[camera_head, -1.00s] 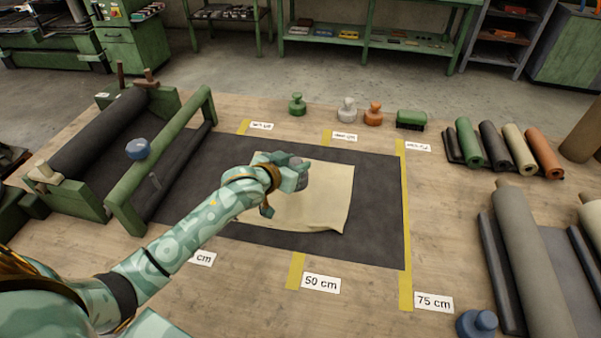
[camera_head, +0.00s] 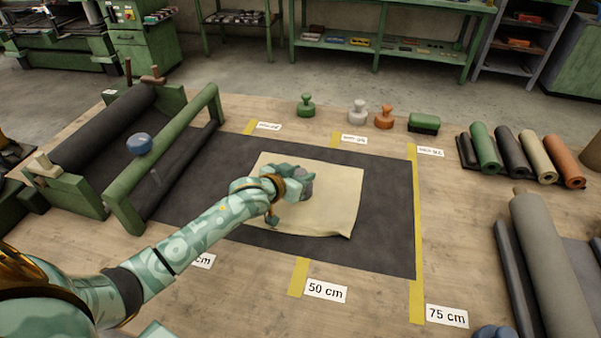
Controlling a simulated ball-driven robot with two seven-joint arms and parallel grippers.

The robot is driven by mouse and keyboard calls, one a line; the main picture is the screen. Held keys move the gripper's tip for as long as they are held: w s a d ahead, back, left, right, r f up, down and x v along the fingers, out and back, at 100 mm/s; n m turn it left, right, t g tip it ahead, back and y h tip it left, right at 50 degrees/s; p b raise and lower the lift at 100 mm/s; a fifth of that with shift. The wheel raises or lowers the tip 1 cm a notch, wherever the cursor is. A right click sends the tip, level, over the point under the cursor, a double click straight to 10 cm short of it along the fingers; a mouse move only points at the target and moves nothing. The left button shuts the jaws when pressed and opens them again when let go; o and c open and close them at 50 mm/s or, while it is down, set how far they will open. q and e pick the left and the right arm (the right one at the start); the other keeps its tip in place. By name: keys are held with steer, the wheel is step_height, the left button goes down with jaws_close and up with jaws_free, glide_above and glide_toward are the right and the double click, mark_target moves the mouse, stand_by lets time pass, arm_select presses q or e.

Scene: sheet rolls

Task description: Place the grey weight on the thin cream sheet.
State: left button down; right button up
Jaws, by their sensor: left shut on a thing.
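The thin cream sheet (camera_head: 332,208) lies on the dark mat (camera_head: 386,225) in the middle of the table. Its front right corner is slightly lifted. My left gripper (camera_head: 301,186) is over the sheet and shut on the grey weight (camera_head: 306,184). The weight is mostly hidden behind the gripper, and I cannot tell whether its base touches the sheet.
A roller frame (camera_head: 126,195) with a blue weight (camera_head: 139,144) stands at the left. Green (camera_head: 306,106), white (camera_head: 357,112) and orange (camera_head: 384,117) weights and a green brush (camera_head: 424,124) stand behind the mat. Several rolls (camera_head: 513,153) lie at the right.

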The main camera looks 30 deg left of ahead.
arm_select(q)
steer(key=shift+f, duration=0.15)
steer(key=shift+s+d+f, duration=0.1)
steer(key=shift+s+f, duration=0.1)
steer(key=shift+f, duration=0.35)
steer(key=c, duration=1)
jaws_free()
steer(key=shift+f, duration=0.2)
steer(key=shift+r, duration=0.1)
steer(key=shift+w+r, duration=0.1)
steer(key=shift+r, duration=0.05)
steer(key=shift+r, duration=0.3)
steer(key=p+v, duration=0.4)
steer(key=v, duration=0.8)
steer(key=shift+r+p, duration=0.3)
steer(key=shift+r, duration=0.1)
